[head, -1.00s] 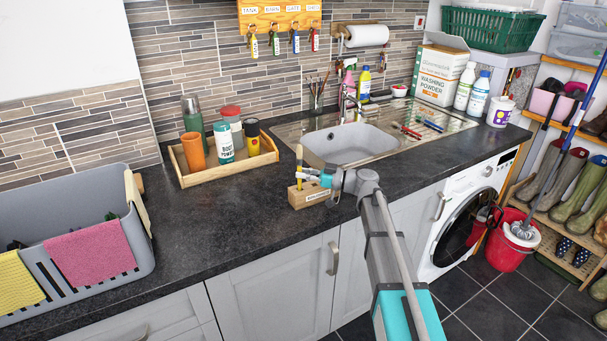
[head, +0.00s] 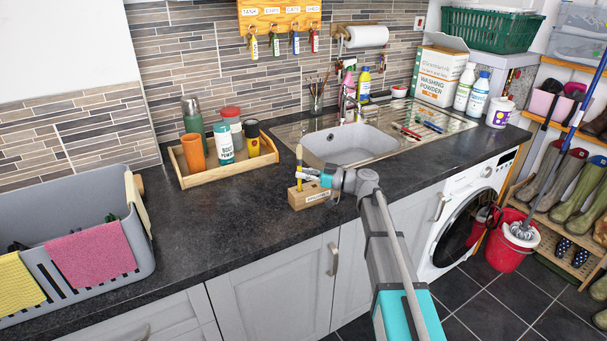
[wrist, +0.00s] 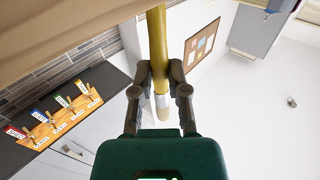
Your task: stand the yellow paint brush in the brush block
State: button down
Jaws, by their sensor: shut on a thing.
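The yellow paint brush (head: 299,172) is upright at the brush block, with its pale end up. The wooden brush block (head: 308,198) stands near the counter's front edge and has a white label. The brush's lower end meets the top of the block; I cannot tell how deep it sits. My gripper (head: 305,177) reaches in from the right just above the block and is shut on the brush. In the wrist view, the fingers of my gripper (wrist: 160,75) close on both sides of the yellow handle (wrist: 158,35). Beige wood, apparently the block (wrist: 60,28), fills the top left.
A wooden tray (head: 183,178) with bottles and cups stands behind left of the block. The sink (head: 350,147) is behind right. A grey basket (head: 100,285) with cloths stands at the left. The counter (head: 215,225) between basket and block is clear.

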jog(key=shift+r+p, duration=1.6)
jog(key=shift+r, duration=0.1)
jog(key=shift+f+b, duration=2.3)
jog(key=shift+f, duration=0.05)
dwell(1.6)
jog(key=c, duration=0.6)
grip_release()
jog(key=shift+o, duration=0.2)
jog(key=shift+r, duration=0.2)
notch_tip(320, 180, up, 9)
jog(key=p, duration=0.9)
jog(key=shift+r, duration=0.1)
